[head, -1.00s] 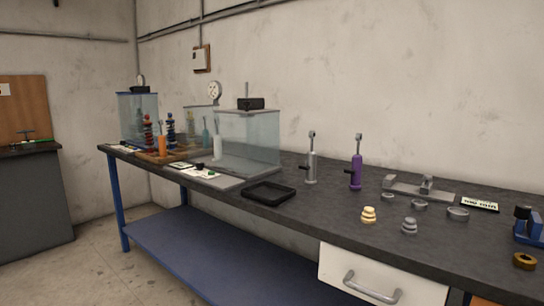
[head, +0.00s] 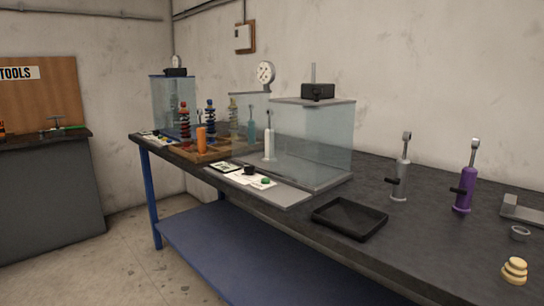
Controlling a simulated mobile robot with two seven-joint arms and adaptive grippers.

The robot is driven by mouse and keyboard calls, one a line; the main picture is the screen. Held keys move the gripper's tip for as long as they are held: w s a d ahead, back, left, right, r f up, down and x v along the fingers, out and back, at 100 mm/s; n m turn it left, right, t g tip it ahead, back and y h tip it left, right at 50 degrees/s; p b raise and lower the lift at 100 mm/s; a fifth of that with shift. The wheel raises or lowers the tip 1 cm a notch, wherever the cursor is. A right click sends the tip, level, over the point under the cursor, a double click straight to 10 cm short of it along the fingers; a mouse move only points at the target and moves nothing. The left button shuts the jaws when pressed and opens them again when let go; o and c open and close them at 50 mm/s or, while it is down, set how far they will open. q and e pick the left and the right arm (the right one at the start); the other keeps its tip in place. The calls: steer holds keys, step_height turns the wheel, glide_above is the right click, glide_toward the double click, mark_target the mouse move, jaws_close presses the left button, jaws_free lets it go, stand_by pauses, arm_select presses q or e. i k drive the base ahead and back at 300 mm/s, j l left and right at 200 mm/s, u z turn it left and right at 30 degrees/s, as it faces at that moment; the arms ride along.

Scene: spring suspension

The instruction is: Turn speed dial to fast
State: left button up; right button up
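Neither of my grippers is in view. On the dark workbench (head: 290,225), a small white control panel (head: 256,183) lies in front of a clear glass enclosure (head: 310,140). The panel carries a black knob (head: 249,170) and a green button (head: 266,181). The black knob may be the speed dial, but its markings and setting are too small to read. A round white gauge (head: 265,74) stands behind the enclosure. A second glass enclosure (head: 173,100) stands at the bench's far left end, with small items in front of it.
A wooden tray (head: 214,151) holds coil-spring shock absorbers (head: 185,122). A black tray (head: 349,218) lies near the front edge. A grey damper (head: 399,182) and a purple damper (head: 464,188) stand at right. Floor (head: 130,270) before the bench is clear. A grey cabinet (head: 45,195) stands left.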

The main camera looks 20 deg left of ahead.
mark_target(249, 169)
steer(key=i+j+z, duration=0.1)
steer(key=j, duration=0.25)
steer(key=i+j+z, duration=0.1)
steer(key=i+j, duration=0.25)
steer(key=i+j+z, duration=0.1)
steer(key=j, duration=0.25)
steer(key=i, duration=0.1)
